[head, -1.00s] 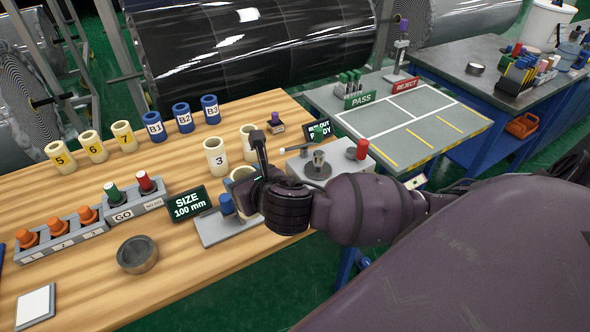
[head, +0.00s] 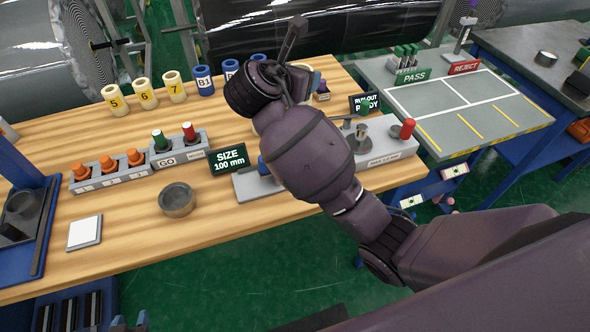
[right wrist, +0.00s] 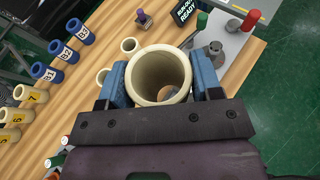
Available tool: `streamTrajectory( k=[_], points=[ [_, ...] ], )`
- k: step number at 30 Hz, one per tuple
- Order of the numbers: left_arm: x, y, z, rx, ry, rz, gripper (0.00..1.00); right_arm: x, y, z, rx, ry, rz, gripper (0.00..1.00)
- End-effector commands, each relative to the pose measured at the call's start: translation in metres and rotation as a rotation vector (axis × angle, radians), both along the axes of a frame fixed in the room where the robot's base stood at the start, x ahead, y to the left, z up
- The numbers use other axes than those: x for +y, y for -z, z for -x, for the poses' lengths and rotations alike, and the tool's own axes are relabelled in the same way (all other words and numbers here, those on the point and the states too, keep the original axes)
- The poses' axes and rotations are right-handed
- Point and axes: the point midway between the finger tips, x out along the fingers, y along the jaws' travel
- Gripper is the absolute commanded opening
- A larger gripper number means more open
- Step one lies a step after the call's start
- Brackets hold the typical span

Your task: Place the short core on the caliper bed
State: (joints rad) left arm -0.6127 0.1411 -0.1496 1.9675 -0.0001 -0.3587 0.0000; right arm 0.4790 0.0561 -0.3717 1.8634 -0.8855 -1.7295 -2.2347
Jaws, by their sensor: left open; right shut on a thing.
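My right gripper (right wrist: 161,78) is shut on a cream hollow core (right wrist: 146,66), its blue fingers on either side of the open end. In the head view my right arm reaches over the bench and hides that gripper and core. The caliper bed (head: 244,187) is a grey plate beside the SIZE 100 mm display (head: 228,159); my arm covers part of it. The bed's blue jaw shows only partly. My left gripper (head: 130,323) is open and empty at the bottom edge of the head view, mostly cut off.
Cream cores 5, 6 and 7 (head: 146,94) and blue cores (head: 204,78) stand behind. Other cream cores (right wrist: 130,45) stand near my right gripper. A GO gauge rack (head: 180,150), a grey ring (head: 177,200) and the runout stand (head: 384,150) share the bench.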

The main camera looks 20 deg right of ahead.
Motion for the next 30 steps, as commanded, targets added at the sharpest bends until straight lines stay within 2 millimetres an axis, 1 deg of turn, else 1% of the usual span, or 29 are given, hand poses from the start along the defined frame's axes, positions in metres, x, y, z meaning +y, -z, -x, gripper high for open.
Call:
streamTrajectory(
  k=[1,4,8,24,27,30],
  points=[
    [0.000,0.000,0.000,0.001,0.000,0.000,0.43,0.004,-0.001,0.000,0.001,0.019,-0.003,0.33],
    [0.000,0.000,0.000,0.002,0.000,0.000,0.43,0.008,-0.002,0.001,0.000,0.046,0.000,0.33],
    [0.000,0.001,0.000,0.002,0.000,0.000,0.43,0.008,0.010,0.001,0.003,0.057,0.001,0.33],
    [-0.001,0.002,-0.002,-0.008,0.002,0.001,0.43,0.008,0.124,0.001,0.002,0.055,0.002,0.33],
    [-0.001,0.002,-0.003,-0.010,0.002,0.001,0.43,0.008,0.140,0.001,0.001,0.054,0.001,0.33],
    [-0.001,0.003,-0.003,-0.010,0.002,0.001,0.43,0.008,0.150,0.001,0.000,0.055,0.002,0.33]
  ],
)
